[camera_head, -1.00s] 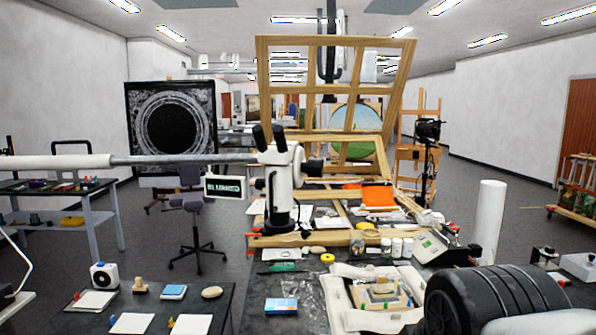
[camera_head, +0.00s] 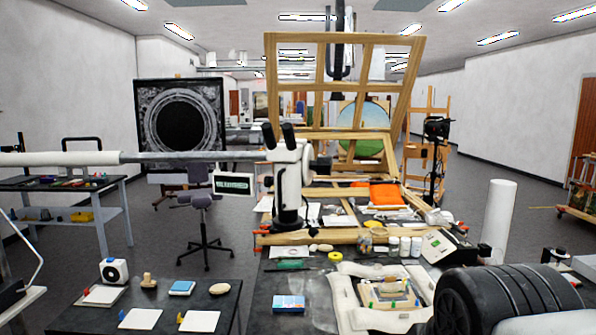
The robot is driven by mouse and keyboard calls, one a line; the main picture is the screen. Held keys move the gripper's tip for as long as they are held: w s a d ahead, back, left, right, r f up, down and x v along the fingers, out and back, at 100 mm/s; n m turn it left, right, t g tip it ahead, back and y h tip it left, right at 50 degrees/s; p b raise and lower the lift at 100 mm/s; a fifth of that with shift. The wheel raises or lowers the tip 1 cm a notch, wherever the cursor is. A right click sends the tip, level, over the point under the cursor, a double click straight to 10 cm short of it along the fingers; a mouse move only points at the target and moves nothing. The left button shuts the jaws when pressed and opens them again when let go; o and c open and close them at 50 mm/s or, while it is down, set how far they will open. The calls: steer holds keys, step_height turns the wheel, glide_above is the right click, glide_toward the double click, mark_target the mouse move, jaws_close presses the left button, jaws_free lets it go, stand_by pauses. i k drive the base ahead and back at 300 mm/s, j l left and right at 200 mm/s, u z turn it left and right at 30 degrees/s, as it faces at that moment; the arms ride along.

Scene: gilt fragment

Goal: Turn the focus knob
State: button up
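A white microscope (camera_head: 290,185) with two black eyepieces hangs on a long horizontal boom (camera_head: 190,157) that comes in from the left. A dark round knob (camera_head: 320,168) sticks out on the right side of its head. A small sign or display (camera_head: 233,183) shows at the left of the head. My gripper is not in view. The dark ribbed part at the lower right looks like my own arm, well apart from the microscope.
Below the microscope, a wooden frame (camera_head: 330,237) lies on the worktable with small bottles (camera_head: 404,246) and tools. A white padded tray (camera_head: 345,312) holds a gilt fragment (camera_head: 385,291) at the front. A white cylinder (camera_head: 498,220) stands at the right. A side table (camera_head: 225,292) stands at lower left.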

mark_target(323, 166)
steer(key=i+l, duration=0.3)
steer(key=i, duration=0.15)
steer(key=i+l, duration=0.25)
steer(key=i, duration=0.2)
